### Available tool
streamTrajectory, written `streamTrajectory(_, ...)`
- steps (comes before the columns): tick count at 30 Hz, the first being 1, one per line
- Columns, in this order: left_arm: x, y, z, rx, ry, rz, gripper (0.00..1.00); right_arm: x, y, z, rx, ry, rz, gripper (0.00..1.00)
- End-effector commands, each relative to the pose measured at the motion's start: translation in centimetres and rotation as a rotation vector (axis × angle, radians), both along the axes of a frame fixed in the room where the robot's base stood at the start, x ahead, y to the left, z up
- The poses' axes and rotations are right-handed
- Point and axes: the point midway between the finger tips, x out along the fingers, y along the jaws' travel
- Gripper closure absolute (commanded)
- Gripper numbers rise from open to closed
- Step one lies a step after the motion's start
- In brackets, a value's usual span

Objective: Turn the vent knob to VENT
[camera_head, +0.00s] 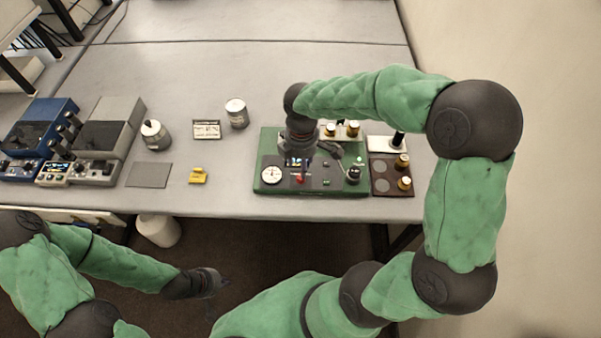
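A brown tray (381,188) with brass-topped parts stands right of the device. Left are a yellow block (198,176), a grey mat (149,175), a small sign (206,129), a can (237,113), a lidded jar (155,134) and bench instruments (108,130). The table's back is clear.

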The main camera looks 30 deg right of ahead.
Motion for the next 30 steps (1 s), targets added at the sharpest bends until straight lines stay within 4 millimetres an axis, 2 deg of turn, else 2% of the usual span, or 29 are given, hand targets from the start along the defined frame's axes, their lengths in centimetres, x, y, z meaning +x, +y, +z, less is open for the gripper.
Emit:
streamTrajectory(1, 0.0, 0.0, -0.4, 0.0, 0.0, 0.0, 1.0, -0.1, 0.0, -1.3, 0.001, 0.005, 0.0, 0.5)
streamTrajectory(3, 0.0, 0.0, -0.7, 0.0, -0.001, 0.0, 1.0, -0.1, 0.0, -2.4, -0.001, 0.004, -0.001, 0.5)
streamTrajectory(10, 0.0, 0.0, -1.4, 0.0, -0.001, 0.0, 1.0, -0.1, 0.0, -5.4, 0.0, 0.002, 0.001, 0.5)
streamTrajectory(15, 0.1, 0.0, -1.5, 0.0, -0.001, 0.0, 1.0, 0.0, 0.0, -6.2, 0.0, 0.0, 0.0, 0.5)
streamTrajectory(23, 0.1, 0.0, -1.5, 0.0, -0.001, 0.0, 1.0, 0.0, 0.0, -6.3, 0.0, 0.0, 0.0, 0.5)
streamTrajectory(24, 0.1, 0.0, -1.5, 0.0, -0.001, 0.0, 1.0, 0.0, 0.0, -6.3, 0.0, 0.0, 0.0, 0.52)
streamTrajectory(29, 0.1, 0.0, -1.5, 0.0, -0.001, 0.0, 1.0, 0.0, 0.0, -6.3, 0.0, 0.0, 0.0, 0.98)
streamTrajectory(30, 0.1, 0.0, -1.5, 0.0, -0.001, 0.0, 1.0, 0.0, 0.0, -6.3, 0.0, 0.0, 0.0, 1.0)
